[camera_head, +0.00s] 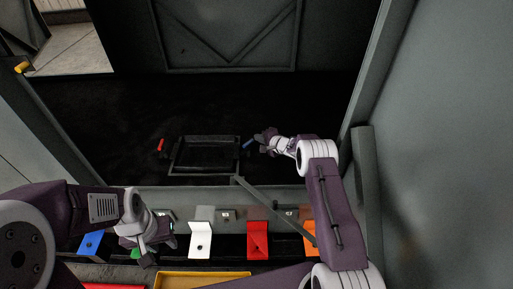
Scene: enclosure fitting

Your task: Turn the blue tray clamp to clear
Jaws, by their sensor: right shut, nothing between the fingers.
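The blue tray clamp (248,144) is a small blue lever at the right side of the black rectangular tray (238,170), deep in the enclosure. It points obliquely, up and to the right. My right gripper (261,139) is shut and empty, just right of the blue clamp. Whether it touches the clamp I cannot tell. A red clamp (160,146) stands at the tray's left side. My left gripper (147,247) is at the front left, over a mostly hidden green piece (137,253). Its fingers are too unclear to tell their opening.
A front rail carries a blue bracket (91,243), a white bracket (201,240), a red bracket (258,240) and an orange bracket (310,238). A yellow bin (203,276) is below. A grey diagonal bar (272,206) crosses near my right arm. Dark floor behind the tray is clear.

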